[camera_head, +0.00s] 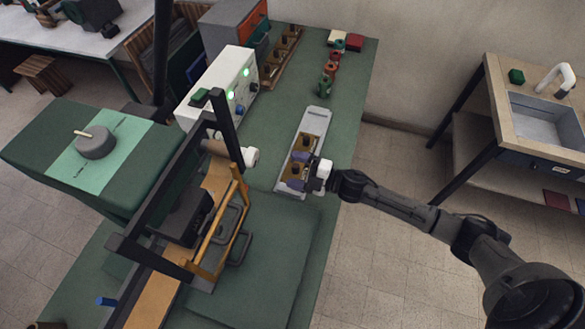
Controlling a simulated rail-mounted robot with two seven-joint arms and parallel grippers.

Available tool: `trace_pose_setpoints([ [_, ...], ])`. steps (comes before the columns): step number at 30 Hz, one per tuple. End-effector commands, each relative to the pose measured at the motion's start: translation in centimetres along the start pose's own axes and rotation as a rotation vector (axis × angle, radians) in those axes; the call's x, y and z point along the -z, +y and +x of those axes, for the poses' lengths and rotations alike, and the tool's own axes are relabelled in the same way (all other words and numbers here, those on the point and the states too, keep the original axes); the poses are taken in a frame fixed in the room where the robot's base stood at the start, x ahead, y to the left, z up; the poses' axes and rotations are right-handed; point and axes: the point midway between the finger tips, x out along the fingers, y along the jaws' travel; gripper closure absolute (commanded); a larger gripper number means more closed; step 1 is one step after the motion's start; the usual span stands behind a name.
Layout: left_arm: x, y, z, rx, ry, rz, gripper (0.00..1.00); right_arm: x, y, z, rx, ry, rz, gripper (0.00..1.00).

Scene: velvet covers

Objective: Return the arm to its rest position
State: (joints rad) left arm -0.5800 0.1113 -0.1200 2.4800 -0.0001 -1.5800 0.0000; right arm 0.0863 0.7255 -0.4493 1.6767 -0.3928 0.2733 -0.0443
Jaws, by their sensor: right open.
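My right arm comes in from the right, and its white gripper (306,173) is at the right edge of a long grey tray (318,117) on the green table. The gripper is open. Wooden blocks with dark knobs, one of them the upper block (306,141), stand in the tray. The gripper is over or beside the lower block (293,172), with small purple parts close to it. At this size I cannot tell whether it touches the block.
A black-framed press (216,125) with an orange wooden rail stands left of the tray. Behind it are a white control box (233,84) with lit green lamps and a wooden rack (281,57). Small red and green items stand at the back. A sink bench (495,80) is at right.

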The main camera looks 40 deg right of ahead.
Motion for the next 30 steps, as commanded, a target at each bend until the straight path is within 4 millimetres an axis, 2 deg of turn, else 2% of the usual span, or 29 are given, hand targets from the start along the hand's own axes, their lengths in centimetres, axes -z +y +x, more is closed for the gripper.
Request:
trace_pose_setpoints([
  [13,-0.1,-0.2,0.0,0.005,-0.001,0.007,0.57,0.0,0.0,0.0,0.000,-0.001,0.002,0.12],
  [17,-0.1,-0.3,0.0,0.009,-0.002,0.011,0.57,-1.1,-0.1,0.0,0.003,-0.066,0.006,0.12],
  [20,-0.1,-0.4,0.0,0.010,-0.002,0.013,0.57,-3.3,-0.1,-0.3,0.006,-0.203,0.019,0.12],
  [24,-0.1,-0.4,0.0,0.010,-0.002,0.013,0.57,-6.6,0.1,-1.4,0.005,-0.476,0.070,0.12],
  [27,-0.1,-0.4,0.0,0.010,-0.002,0.012,0.57,-7.5,0.9,-2.5,-0.007,-0.658,0.121,0.12],
  [30,-0.1,-0.3,0.0,0.009,-0.002,0.011,0.57,-7.4,2.1,-3.7,-0.024,-0.823,0.185,0.12],
])
